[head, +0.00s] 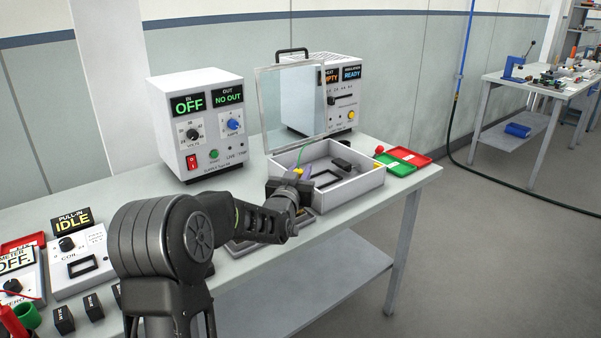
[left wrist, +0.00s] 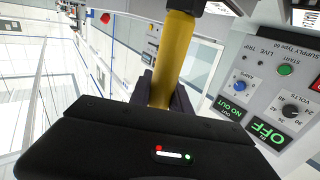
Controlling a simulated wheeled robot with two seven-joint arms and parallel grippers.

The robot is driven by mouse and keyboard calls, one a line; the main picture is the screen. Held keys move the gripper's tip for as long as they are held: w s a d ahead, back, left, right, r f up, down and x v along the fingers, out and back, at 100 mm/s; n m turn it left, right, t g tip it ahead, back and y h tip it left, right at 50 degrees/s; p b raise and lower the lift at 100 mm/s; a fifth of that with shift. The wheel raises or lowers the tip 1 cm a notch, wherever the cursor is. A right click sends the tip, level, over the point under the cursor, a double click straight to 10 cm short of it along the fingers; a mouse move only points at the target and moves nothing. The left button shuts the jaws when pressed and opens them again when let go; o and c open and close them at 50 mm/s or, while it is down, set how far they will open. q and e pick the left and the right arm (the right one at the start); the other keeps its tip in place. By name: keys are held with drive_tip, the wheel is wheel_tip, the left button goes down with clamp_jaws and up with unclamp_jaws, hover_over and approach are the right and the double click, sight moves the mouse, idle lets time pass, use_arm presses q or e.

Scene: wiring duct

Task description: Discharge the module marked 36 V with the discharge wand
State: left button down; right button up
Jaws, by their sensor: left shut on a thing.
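My left gripper (head: 290,187) is at the left front corner of an open white box (head: 357,189). It is shut on a yellow rod-like handle, likely the discharge wand, which shows large in the left wrist view (left wrist: 176,55). In the head view only a small yellow bit shows by the fingers, and the wand's tip cannot be made out. A dark block (head: 341,164) and a dark frame lie inside the box. Several black modules (head: 64,319) stand at the bench's front left; their markings are too small to read. My right gripper is not in view.
A supply unit (head: 196,130) reading OFF and NO OUT stands behind my arm. The box's clear lid (head: 290,105) stands raised. Behind it a second unit (head: 347,105) reads READY. Green (head: 396,166) and red (head: 409,155) trays lie right of the box.

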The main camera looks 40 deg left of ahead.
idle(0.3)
use_arm(q)
drive_tip(key=shift+b, duration=0.45)
drive_tip(key=shift+f+b, duration=0.35)
drive_tip(key=shift+b, duration=0.15)
idle(0.6)
drive_tip(key=shift+f, duration=0.15)
idle(1.2)
wheel_tip(320, 180, up, 7)
drive_tip(key=p, duration=0.2)
drive_tip(key=shift+r+p, duration=0.2)
drive_tip(key=shift+p, duration=0.2)
idle(0.5)
